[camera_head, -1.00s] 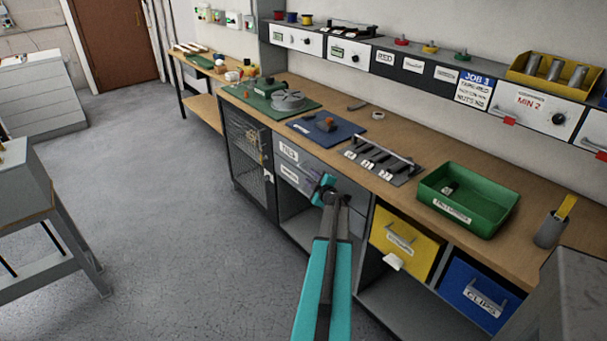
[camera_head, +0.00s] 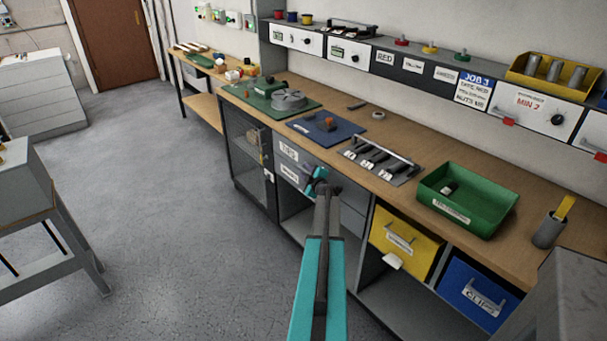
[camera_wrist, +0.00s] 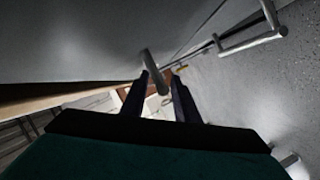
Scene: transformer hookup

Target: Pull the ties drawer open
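Two grey drawers are stacked under the bench. The upper drawer (camera_head: 288,150) has a white label that is too blurred to read surely but looks like TIES; the lower drawer (camera_head: 289,171) has another label. Both look closed. My gripper (camera_head: 317,180) is in front of these drawers, with its wrist hiding part of their fronts. In the wrist view my gripper (camera_wrist: 162,76) has its two dark fingers apart, with a metal bar handle (camera_wrist: 154,72) at or between the tips. I cannot tell which drawer that handle is on. A second handle (camera_wrist: 252,42) is at upper right.
A yellow drawer (camera_head: 385,225) and a blue drawer (camera_head: 463,280) are to the right. A mesh-door cabinet (camera_head: 247,150) is to the left. The bench top (camera_head: 400,125) holds a green bin (camera_head: 466,198) and a blue mat (camera_head: 310,132).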

